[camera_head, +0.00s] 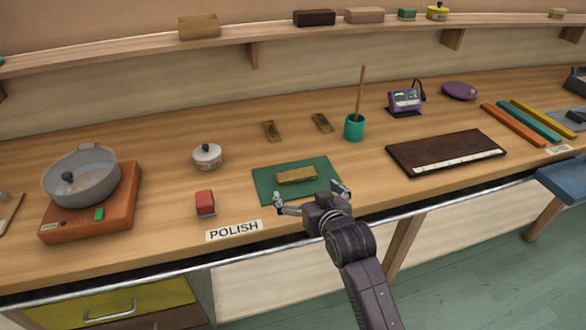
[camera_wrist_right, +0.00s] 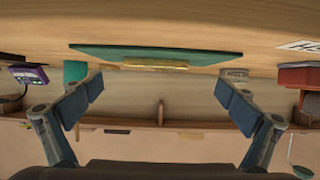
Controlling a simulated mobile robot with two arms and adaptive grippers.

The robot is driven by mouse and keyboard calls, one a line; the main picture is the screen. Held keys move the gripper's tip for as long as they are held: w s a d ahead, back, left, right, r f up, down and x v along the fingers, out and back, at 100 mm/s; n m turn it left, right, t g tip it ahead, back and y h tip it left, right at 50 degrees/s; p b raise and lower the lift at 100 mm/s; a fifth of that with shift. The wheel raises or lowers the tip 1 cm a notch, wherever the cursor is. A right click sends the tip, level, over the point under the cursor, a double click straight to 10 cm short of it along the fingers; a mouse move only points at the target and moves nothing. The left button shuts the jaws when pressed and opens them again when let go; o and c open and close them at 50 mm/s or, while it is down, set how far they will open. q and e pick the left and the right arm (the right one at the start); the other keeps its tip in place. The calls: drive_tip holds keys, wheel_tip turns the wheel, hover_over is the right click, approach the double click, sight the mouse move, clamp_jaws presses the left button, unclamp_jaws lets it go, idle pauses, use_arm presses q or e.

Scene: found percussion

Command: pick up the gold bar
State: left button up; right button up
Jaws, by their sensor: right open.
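The gold bar (camera_head: 297,175) lies on a green mat (camera_head: 266,187) on the workbench, just behind the "POLISH" label. My right gripper (camera_head: 311,203) is at the mat's front edge, open, with its two fingers apart and the bar just beyond them. In the right wrist view, the gold bar (camera_wrist_right: 155,66) shows on the green mat (camera_wrist_right: 155,51), centred between the open fingers (camera_wrist_right: 160,105) and beyond their tips. Nothing is between the fingers. My left gripper is in neither view.
A red block (camera_head: 205,203) and a lidded white pot (camera_head: 207,156) stand left of the mat. A teal cup (camera_head: 354,127) with a stick stands behind it on the right. A dark board (camera_head: 445,151) lies further right. Two small brownish pieces (camera_head: 271,131) lie behind.

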sight(296, 172)
drive_tip(key=shift+w+a, duration=0.2)
drive_tip(key=shift+w, duration=0.3)
drive_tip(key=shift+w+a, duration=0.15)
drive_tip(key=shift+w, duration=0.65)
drive_tip(key=shift+w+a+f, duration=0.1)
drive_tip(key=shift+w+f, duration=0.05)
drive_tip(key=shift+w, duration=0.25)
drive_tip(key=p+x, duration=0.1)
drive_tip(key=x, duration=0.2)
drive_tip(key=shift+w+f, duration=0.1)
drive_tip(key=shift+w, duration=0.1)
drive_tip(key=shift+w+f, duration=0.25)
drive_tip(key=shift+w, duration=0.3)
drive_tip(key=c, duration=1.7)
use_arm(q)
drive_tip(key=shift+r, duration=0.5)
use_arm(e)
drive_tip(key=shift+r, duration=0.2)
drive_tip(key=shift+c, duration=0.3)
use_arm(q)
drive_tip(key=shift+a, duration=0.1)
use_arm(e)
drive_tip(key=shift+r, duration=0.1)
